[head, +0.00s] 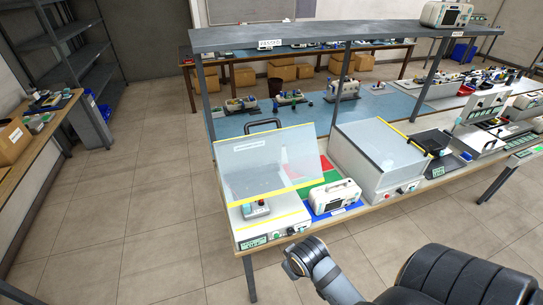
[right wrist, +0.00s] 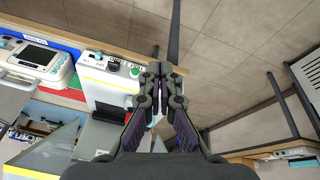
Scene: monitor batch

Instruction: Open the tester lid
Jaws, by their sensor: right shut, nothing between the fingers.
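The tester (head: 270,228) is a white box at the near left corner of the bench, with knobs on its front. Its clear lid (head: 245,172), edged in yellow, stands raised and tilted above the base, with a black handle (head: 263,125) at its top. A small grey device (head: 255,209) lies under it on the base. In the right wrist view my right gripper (right wrist: 157,70) is shut and empty, close beside the tester's knob panel (right wrist: 112,72). My left gripper is in neither view.
A white monitor (head: 335,196) sits on a blue mat right of the tester. A second, larger grey tester (head: 372,160) stands further right. A shelf (head: 330,35) on posts spans above the bench. The floor (head: 150,240) at left is clear.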

